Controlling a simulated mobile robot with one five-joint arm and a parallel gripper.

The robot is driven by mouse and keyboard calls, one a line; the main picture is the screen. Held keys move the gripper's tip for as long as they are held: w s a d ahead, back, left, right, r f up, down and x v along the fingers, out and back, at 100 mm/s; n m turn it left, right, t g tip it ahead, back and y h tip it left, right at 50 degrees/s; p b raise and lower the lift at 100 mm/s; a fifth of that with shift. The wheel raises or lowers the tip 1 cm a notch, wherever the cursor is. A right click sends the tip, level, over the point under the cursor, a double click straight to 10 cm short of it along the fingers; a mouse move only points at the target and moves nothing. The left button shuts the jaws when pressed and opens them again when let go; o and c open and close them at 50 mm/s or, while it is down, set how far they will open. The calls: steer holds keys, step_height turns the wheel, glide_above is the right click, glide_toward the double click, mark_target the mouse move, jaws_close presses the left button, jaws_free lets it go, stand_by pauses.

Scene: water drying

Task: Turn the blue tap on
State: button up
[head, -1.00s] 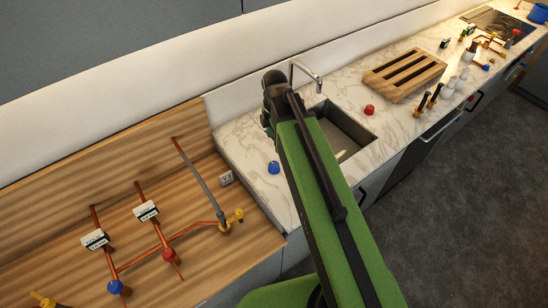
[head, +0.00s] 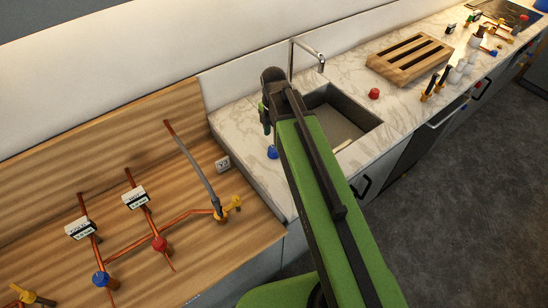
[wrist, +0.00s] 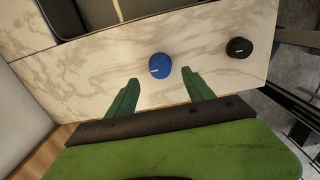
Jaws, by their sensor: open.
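A blue tap knob (head: 272,152) with a pale pointer line sits on the marble counter, left of the sink. In the wrist view the same blue knob (wrist: 160,66) lies just beyond and between my fingertips. My gripper (wrist: 162,80) is open and empty, its two green fingers spread on either side below the knob. I cannot tell how high the fingers are above the counter. In the head view my arm hides most of the gripper and the counter behind it. A silver faucet (head: 307,55) stands behind the sink (head: 340,115).
A red knob (head: 374,93) sits right of the sink, near a slatted wooden rack (head: 410,57). Copper pipes with a blue valve (head: 101,279) and red valve (head: 159,243) lie on the wooden board at left.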

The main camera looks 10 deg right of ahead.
mark_target(274, 148)
step_height(274, 148, down, 7)
steer(key=b, duration=0.5)
steer(key=shift+f+b, duration=0.15)
steer(key=shift+b, duration=0.2)
steer(key=shift+c, duration=0.2)
steer(key=c, duration=1.2)
steer(key=shift+d, duration=0.15)
jaws_close()
